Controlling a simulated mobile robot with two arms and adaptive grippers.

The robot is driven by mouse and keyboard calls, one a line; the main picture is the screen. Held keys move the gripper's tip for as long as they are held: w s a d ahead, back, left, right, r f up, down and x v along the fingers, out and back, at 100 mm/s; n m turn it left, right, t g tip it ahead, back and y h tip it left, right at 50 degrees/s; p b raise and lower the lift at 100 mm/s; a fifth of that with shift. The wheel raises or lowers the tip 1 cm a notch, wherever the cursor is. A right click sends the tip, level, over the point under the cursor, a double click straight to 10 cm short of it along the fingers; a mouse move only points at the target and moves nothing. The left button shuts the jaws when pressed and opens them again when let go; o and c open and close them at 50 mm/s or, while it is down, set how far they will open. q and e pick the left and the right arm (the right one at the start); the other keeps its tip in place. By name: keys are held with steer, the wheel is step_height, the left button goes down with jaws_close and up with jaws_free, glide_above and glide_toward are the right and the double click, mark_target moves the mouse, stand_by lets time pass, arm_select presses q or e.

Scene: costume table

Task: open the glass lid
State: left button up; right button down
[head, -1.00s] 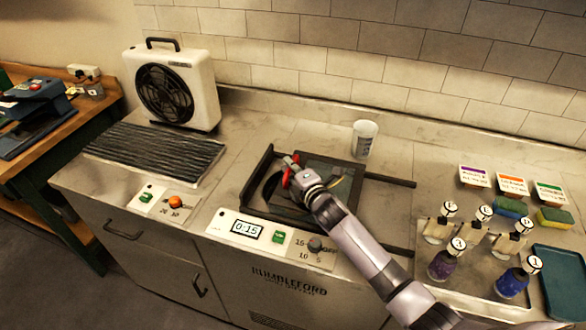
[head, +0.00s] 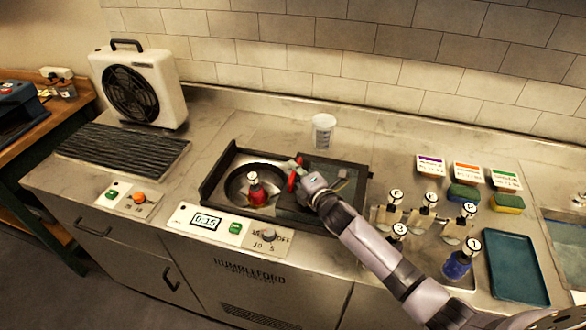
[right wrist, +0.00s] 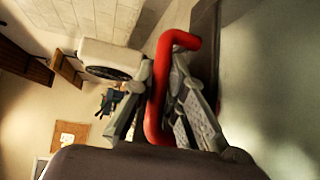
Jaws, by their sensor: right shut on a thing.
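The glass lid (head: 335,179) is a flat dark pane lying over the right part of a black-railed frame (head: 212,184) in the counter. Its left part is uncovered and shows a round dark basin (head: 236,182) with a red bottle (head: 256,190) in it. The lid's red bar handle (head: 292,181) stands at its left edge. My right gripper (head: 299,177) is shut on this handle. In the right wrist view the fingers (right wrist: 165,95) sit on both sides of the red handle (right wrist: 158,110), with the pane (right wrist: 275,60) at right. My left gripper is not in view.
A control panel with a timer (head: 207,222) is in front of the frame. A clear cup (head: 323,131) stands behind it. Several bottles, including a blue one (head: 457,265), sponges (head: 464,193) and a blue tray (head: 515,268) are at right. A fan (head: 140,88) stands back left.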

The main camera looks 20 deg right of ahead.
steer(key=c, duration=1.9)
jaws_free()
steer(key=shift+s, duration=0.4)
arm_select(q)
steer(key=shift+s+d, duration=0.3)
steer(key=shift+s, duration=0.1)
arm_select(e)
steer(key=v, duration=1.1)
steer(key=shift+s+d, duration=0.1)
steer(key=shift+f, duration=0.1)
